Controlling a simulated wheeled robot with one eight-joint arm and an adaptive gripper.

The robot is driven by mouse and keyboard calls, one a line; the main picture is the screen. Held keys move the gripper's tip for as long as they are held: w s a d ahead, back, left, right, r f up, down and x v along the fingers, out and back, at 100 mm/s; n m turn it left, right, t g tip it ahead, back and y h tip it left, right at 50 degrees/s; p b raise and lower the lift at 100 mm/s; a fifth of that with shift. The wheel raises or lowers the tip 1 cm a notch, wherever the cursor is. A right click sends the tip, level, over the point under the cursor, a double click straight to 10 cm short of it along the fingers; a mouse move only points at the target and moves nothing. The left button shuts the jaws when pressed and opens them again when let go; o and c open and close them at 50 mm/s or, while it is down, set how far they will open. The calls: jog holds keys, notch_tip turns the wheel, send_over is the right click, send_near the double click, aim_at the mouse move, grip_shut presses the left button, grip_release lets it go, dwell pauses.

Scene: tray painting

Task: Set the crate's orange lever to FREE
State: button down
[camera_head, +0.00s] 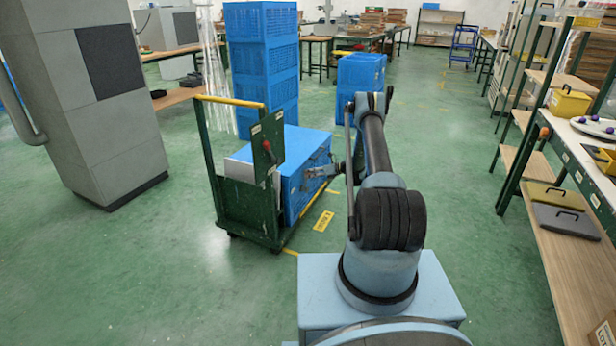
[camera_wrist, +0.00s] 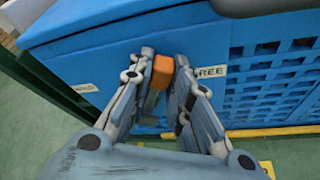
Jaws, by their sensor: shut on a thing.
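The blue crate (camera_head: 305,145) sits on a green cart, and its front fills much of the wrist view (camera_wrist: 120,45). The orange lever (camera_wrist: 163,72) is on the crate's front; its orange end shows between my fingertips. My gripper (camera_wrist: 162,66) is shut on it, one finger on each side. The FREE label (camera_wrist: 213,72) is just right of the lever, its first letter hidden by my right finger. A smaller label (camera_wrist: 85,88), too small to read, is further left. In the head view my gripper (camera_head: 320,172) is at the crate's side, and the lever cannot be made out.
The green cart (camera_head: 245,205) has a yellow handle and an upright panel with a red knob (camera_head: 266,145). Stacked blue crates (camera_head: 262,60) stand behind it. A grey cabinet (camera_head: 90,100) is at the left and a shelf bench (camera_head: 560,220) at the right. Open green floor lies between.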

jog(key=shift+w+a+f, duration=0.1)
jog(key=shift+w+a, duration=0.05)
jog(key=shift+a, duration=0.15)
jog(key=c, duration=1.5)
grip_release()
jog(key=shift+d, duration=0.15)
jog(key=v, duration=1.1)
jog(key=shift+d, duration=0.4)
